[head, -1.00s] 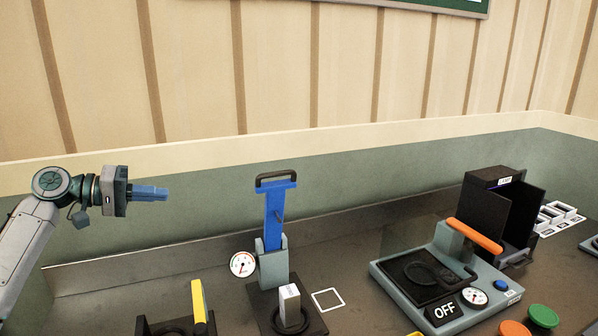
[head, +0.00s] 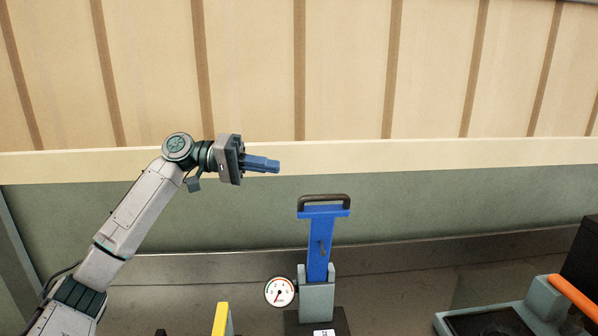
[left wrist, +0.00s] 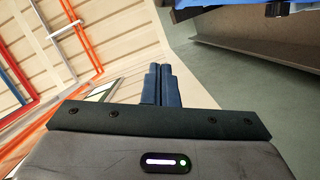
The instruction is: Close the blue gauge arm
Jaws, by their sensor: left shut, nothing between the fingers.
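The blue gauge arm (head: 319,245) stands upright in a grey bracket (head: 317,300) on a dark base in the head view, with a black handle (head: 324,202) across its top. A round white dial (head: 280,292) sits at the bracket's left. My left gripper (head: 278,166) is shut and empty, up and left of the handle and apart from it in the picture. Its blue fingers (left wrist: 162,86) show together in the left wrist view. A blue piece and a dark part show at the top edge of that view, cut off. My right gripper is not in view.
A yellow lever (head: 221,319) stands at the lower left of the gauge. A grey device (head: 545,302) with an orange handle (head: 575,294) is at the right. The bench back wall (head: 420,210) runs behind everything. Bench space between gauge and grey device looks clear.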

